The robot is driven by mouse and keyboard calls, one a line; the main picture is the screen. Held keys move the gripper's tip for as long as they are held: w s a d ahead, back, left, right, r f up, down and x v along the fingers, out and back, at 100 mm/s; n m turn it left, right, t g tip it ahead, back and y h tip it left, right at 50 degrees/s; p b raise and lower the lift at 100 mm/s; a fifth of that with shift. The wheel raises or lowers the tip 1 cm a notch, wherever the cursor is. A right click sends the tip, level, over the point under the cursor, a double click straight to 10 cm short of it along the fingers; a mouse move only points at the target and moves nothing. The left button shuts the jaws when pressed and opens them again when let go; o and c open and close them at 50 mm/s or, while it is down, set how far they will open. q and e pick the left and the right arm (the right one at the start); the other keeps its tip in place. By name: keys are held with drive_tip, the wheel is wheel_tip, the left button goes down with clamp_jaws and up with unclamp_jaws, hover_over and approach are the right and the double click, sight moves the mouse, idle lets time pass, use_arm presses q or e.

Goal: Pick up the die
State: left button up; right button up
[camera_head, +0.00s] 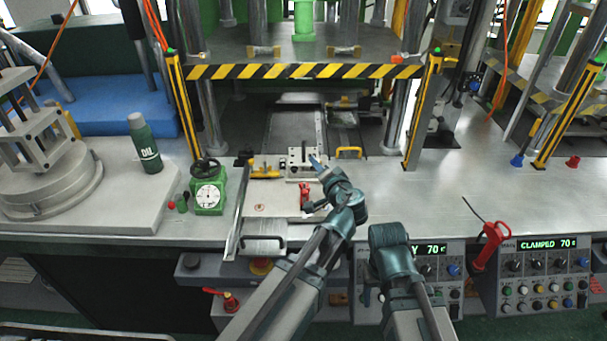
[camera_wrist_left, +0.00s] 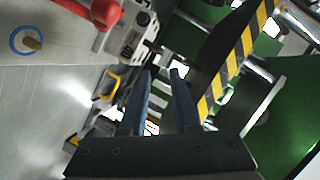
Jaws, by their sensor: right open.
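A light metal block with holes, which looks like the die (camera_head: 294,165), sits at the far end of the metal plate below the press. It also shows in the left wrist view (camera_wrist_left: 131,37), near the top, ahead of the fingers. My left gripper (camera_head: 313,185) reaches in just in front and right of the block. Its two fingers stand apart with nothing held between them in the left wrist view (camera_wrist_left: 163,72). My right gripper (camera_head: 372,296) hangs low by the bench's front edge, beside the control panel; its fingers are mostly hidden and no object shows in it.
A red toggle clamp (camera_head: 306,194) stands beside my left gripper, and shows in the left wrist view (camera_wrist_left: 106,12). Yellow handles (camera_head: 350,152) flank the block. A green gauge (camera_head: 209,187) and a dark bottle (camera_head: 144,143) stand left. A striped press beam (camera_head: 300,71) spans overhead.

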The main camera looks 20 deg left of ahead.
use_arm(q)
drive_tip(key=b, duration=0.2)
approach(304, 146)
drive_tip(key=x, duration=0.4)
drive_tip(key=shift+w+a+f, duration=0.1)
drive_tip(key=shift+f, duration=0.25)
drive_tip(key=shift+w, duration=0.1)
drive_tip(key=b+x, duration=0.1)
drive_tip(key=x, duration=0.4)
drive_tip(key=shift+w+a+f, duration=0.1)
drive_tip(key=shift+w+a, duration=0.05)
clamp_jaws()
idle(1.0)
